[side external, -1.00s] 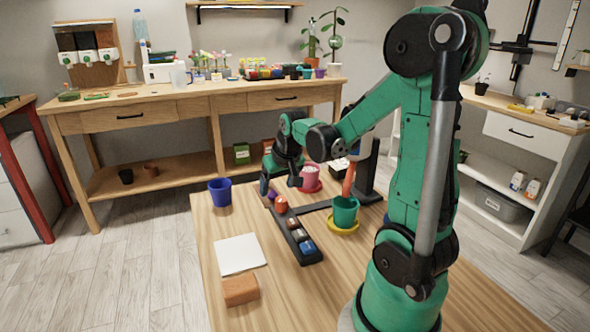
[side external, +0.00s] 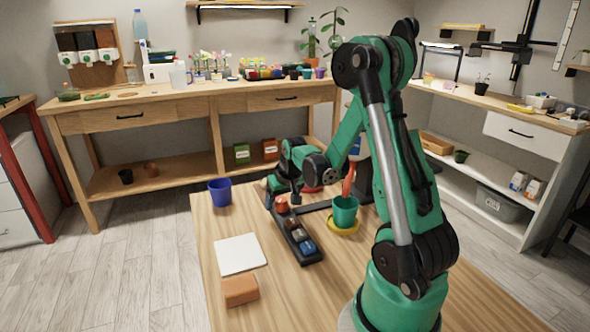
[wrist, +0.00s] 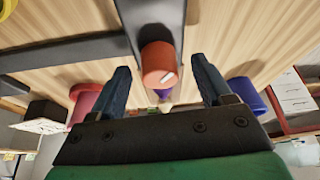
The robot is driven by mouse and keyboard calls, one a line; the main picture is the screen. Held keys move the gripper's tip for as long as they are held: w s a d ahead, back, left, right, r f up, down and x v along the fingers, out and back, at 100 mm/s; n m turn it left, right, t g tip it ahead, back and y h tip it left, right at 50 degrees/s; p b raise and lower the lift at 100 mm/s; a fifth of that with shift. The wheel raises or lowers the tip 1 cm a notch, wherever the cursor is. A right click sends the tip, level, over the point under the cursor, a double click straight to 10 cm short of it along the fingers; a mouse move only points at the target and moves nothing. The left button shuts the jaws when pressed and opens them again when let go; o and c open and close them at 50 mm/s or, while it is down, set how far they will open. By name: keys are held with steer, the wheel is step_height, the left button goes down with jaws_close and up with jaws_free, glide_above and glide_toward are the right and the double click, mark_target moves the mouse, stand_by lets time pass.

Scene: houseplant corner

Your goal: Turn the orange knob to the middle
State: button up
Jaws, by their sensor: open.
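The orange knob (side external: 281,205) stands at the far end of a dark control strip (side external: 313,257) on the wooden table. In the wrist view the orange knob (wrist: 157,62) shows a white mark near its lower right edge. My gripper (side external: 284,192) is low, right by the knob. In the wrist view its two blue fingers are spread, one on each side of the knob, with gaps between. A small purple piece (wrist: 163,94) shows just beyond the knob, partly hidden.
A blue pot (side external: 219,192) stands left of the strip. A green pot (side external: 345,211) on a yellow saucer (side external: 344,231) stands to its right, and a red pot (wrist: 82,101) is partly hidden by my arm. White paper (side external: 240,254) and an orange-brown block (side external: 240,290) lie at the front left.

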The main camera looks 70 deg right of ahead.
jaws_close()
steer(key=shift+m, duration=0.3)
steer(key=m+g, duration=0.1)
steer(key=m, duration=0.1)
steer(key=m+h, duration=0.1)
steer(key=m, duration=0.1)
steer(key=shift+w+g, duration=0.15)
steer(key=shift+g, duration=0.25)
steer(key=shift+m+g+h, duration=0.3)
steer(key=shift+m+g, duration=0.5)
steer(key=shift+m, duration=1.7)
